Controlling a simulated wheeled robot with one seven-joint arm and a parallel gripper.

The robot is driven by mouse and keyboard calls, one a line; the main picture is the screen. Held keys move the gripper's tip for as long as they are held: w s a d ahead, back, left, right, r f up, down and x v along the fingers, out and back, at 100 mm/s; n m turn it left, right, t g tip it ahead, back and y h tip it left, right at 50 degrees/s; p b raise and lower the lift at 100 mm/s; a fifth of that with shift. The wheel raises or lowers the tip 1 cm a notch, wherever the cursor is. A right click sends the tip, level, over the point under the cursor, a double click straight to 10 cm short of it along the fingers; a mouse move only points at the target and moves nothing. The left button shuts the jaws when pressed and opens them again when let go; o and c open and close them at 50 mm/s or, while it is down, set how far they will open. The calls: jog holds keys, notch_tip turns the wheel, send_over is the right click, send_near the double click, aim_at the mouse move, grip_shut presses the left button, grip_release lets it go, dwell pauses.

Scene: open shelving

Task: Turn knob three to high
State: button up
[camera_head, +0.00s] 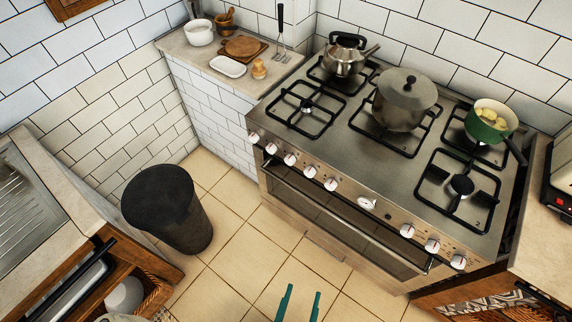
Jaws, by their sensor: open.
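The steel stove (330,124) stands along the tiled wall with a row of white knobs on its sloped front edge. The third knob from the left (290,159) sits on the left part of that row. No readable numbers show, and I cannot tell its setting. Other knobs include the leftmost one (254,136) and the rightmost one (458,261). My gripper (299,305) shows as two teal fingers at the bottom edge, open and empty. It is over the floor, in front of the stove and apart from the knobs.
A kettle (343,58), a large lidded pot (402,99) and a green pan (487,119) stand on the burners. A dark bin (166,208) stands on the floor at left. An open drawer (135,282) is at lower left. The tiled floor (245,255) between them is clear.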

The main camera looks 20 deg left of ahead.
jog(key=w+a+f+n+g, duration=0.2)
jog(key=w+a+f+n, duration=0.2)
jog(key=w+f, duration=0.5)
jog(key=n+t+h, duration=0.3)
jog(key=n+t, duration=0.1)
jog(key=t, duration=0.1)
send_near(287, 162)
jog(key=w, duration=0.5)
jog(key=w+d, duration=0.1)
jog(key=w, duration=0.2)
jog(key=shift+w+f, duration=0.1)
jog(key=shift+f, duration=0.15)
